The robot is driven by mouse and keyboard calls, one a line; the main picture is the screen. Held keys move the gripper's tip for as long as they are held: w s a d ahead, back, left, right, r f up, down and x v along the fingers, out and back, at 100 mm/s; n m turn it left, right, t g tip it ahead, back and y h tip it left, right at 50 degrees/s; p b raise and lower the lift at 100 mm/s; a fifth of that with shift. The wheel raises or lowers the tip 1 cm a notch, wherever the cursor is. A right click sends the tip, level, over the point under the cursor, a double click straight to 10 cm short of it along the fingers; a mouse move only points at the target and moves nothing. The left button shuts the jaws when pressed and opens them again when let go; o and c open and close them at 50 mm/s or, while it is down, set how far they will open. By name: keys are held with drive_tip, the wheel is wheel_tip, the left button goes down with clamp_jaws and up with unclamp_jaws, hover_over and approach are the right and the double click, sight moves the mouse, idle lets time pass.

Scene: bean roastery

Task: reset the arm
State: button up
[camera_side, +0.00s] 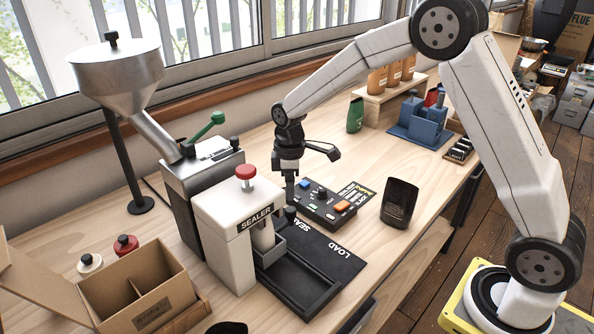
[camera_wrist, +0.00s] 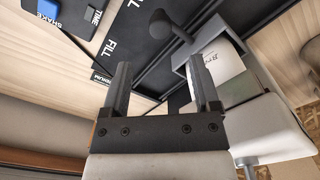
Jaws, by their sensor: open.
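My gripper (camera_side: 290,194) hangs from my black wrist in the side view, pointing down above the work area between the white sealer (camera_side: 233,232) and the black control box (camera_side: 328,203). The wrist view shows the two fingers of my gripper (camera_wrist: 162,82) spread apart with nothing between them. Beyond the fingers, a dark knobbed handle (camera_wrist: 172,26) stands beside a grey holder (camera_wrist: 190,72). A white item with small print (camera_wrist: 217,70) shows in that holder. Whether the fingertips touch anything is not clear.
A metal hopper (camera_side: 117,70) and a green-handled machine (camera_side: 200,165) stand left. An open cardboard box (camera_side: 135,285) is front left. A dark pouch (camera_side: 399,203) stands right of the control box. A blue rack (camera_side: 420,125) and a wooden shelf with brown bags (camera_side: 385,93) are farther back.

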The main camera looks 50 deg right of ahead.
drive_tip(key=shift+s+r+m, duration=0.15)
drive_tip(key=shift+s+m, duration=0.15)
drive_tip(key=shift+s, duration=0.25)
drive_tip(key=s+m+t, duration=0.2)
drive_tip(key=s+m, duration=0.6)
drive_tip(key=s, duration=1)
drive_tip(key=shift+s+d+r+t, duration=0.25)
drive_tip(key=shift+s+r+t, duration=0.05)
drive_tip(key=shift+s, duration=0.1)
